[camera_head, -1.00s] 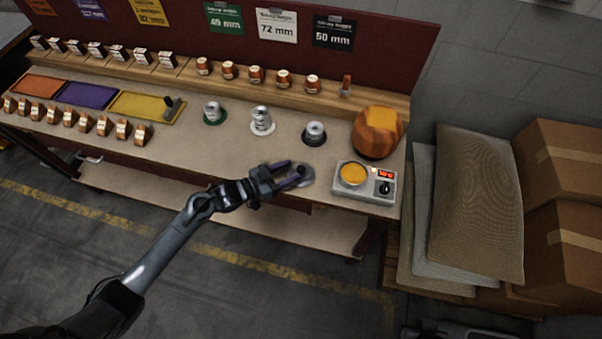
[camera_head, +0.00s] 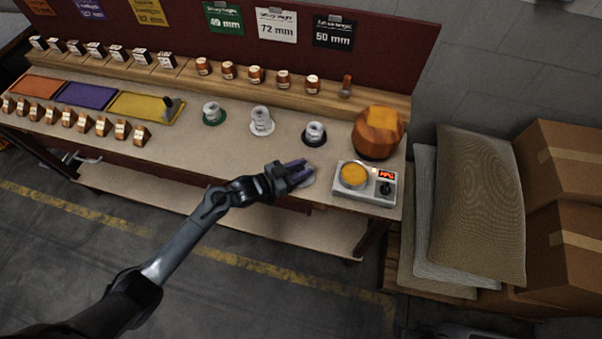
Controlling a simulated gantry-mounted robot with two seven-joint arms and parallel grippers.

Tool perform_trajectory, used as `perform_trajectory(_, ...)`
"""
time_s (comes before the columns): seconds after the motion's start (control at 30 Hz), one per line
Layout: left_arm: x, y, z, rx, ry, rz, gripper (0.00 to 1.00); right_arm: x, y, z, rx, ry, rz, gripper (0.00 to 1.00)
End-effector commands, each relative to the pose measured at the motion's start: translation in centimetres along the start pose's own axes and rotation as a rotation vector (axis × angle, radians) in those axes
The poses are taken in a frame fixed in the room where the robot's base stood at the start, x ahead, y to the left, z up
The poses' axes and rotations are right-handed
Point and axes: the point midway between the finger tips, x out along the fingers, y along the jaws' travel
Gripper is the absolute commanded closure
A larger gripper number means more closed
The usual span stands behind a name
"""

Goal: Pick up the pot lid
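The pot lid (camera_head: 309,182) is a small grey disc near the front edge of the bench, mostly hidden by my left gripper. My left gripper (camera_head: 307,168) reaches in from the left, with its purple-tinted fingers over the lid. The fingers look close together, but whether they are shut on the lid's knob is hidden. A pot with an orange-yellow top (camera_head: 353,175) sits on a grey heater unit (camera_head: 368,197) just right of the lid. The unit has a red display and a dark knob. My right gripper is not in view.
A rounded orange-brown block (camera_head: 376,135) stands behind the heater. Several silver-topped pieces stand along the bench, the nearest on a black base (camera_head: 314,134). A raised shelf holds small jars (camera_head: 283,79). Sacks (camera_head: 478,205) and cardboard boxes (camera_head: 570,165) are to the right.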

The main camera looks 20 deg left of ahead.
Motion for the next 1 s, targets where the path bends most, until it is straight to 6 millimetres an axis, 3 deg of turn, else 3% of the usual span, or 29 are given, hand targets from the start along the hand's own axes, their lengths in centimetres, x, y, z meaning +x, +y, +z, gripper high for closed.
perform_trajectory(0.43,-0.1,0.0,-0.5,0.0,0.001,0.0,1.0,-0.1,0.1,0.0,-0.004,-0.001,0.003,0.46)
perform_trajectory(0.77,-0.7,0.0,-4.4,0.002,0.002,0.0,1.0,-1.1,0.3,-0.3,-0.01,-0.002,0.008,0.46)
perform_trajectory(1.0,-0.1,4.6,-7.1,-0.001,0.003,0.003,1.0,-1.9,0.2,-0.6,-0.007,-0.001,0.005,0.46)
